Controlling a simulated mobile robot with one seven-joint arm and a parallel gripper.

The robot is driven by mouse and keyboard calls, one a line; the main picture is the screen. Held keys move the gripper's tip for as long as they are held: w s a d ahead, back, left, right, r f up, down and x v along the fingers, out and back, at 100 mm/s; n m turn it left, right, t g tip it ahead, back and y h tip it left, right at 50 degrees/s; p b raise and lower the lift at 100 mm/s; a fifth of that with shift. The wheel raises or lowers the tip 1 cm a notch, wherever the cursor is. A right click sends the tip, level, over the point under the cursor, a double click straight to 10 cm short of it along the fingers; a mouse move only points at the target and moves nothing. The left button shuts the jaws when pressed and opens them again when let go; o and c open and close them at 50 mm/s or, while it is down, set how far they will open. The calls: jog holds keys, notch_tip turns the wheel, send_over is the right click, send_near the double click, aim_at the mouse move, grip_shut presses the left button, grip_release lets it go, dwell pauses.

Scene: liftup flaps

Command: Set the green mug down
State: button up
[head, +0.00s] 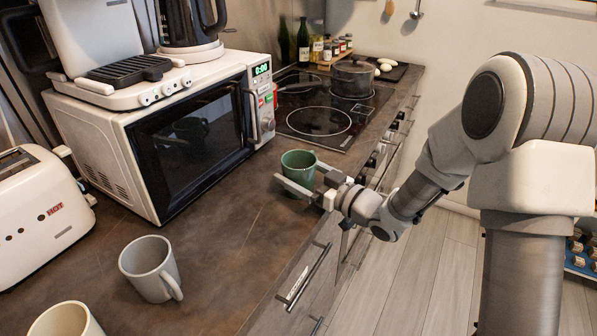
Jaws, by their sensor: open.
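The green mug (298,167) stands upright on the brown counter (213,235), in front of the microwave's right end and near the counter's front edge. My gripper (298,183) is open at the mug, reaching in from the right. One finger passes in front of the mug's lower part and the other is at its right side. The mug's lower part is partly hidden by the fingers. I cannot tell whether the fingers touch it.
A white microwave (108,150) stands behind, left of the mug. A grey mug (150,268), a cream mug (66,320) and a toaster (38,215) are at the left. A stove (318,122) with a pot (353,78) lies beyond. The counter between the grey and green mugs is clear.

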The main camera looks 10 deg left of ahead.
jog(key=p+v, duration=0.1)
jog(key=v, duration=1.1)
jog(key=w+d+r+m+t+h, duration=0.35)
jog(key=d+r+h, duration=0.25)
jog(key=d+h, duration=0.55)
jog(key=s+d+r+m+g+h, duration=0.2)
jog(key=s+d+r+m+h, duration=0.25)
jog(key=s+d, duration=0.2)
jog(key=s+a+m+g, duration=0.1)
jog(key=s+m+g, duration=0.1)
jog(key=s, duration=0.7)
jog(key=s+a+f+m+g, duration=0.1)
jog(key=s+a+g, duration=0.1)
jog(key=s, duration=0.7)
jog(key=shift+s+m+g+y, duration=0.3)
jog(key=shift+m+g, duration=0.1)
jog(key=shift+g, duration=0.15)
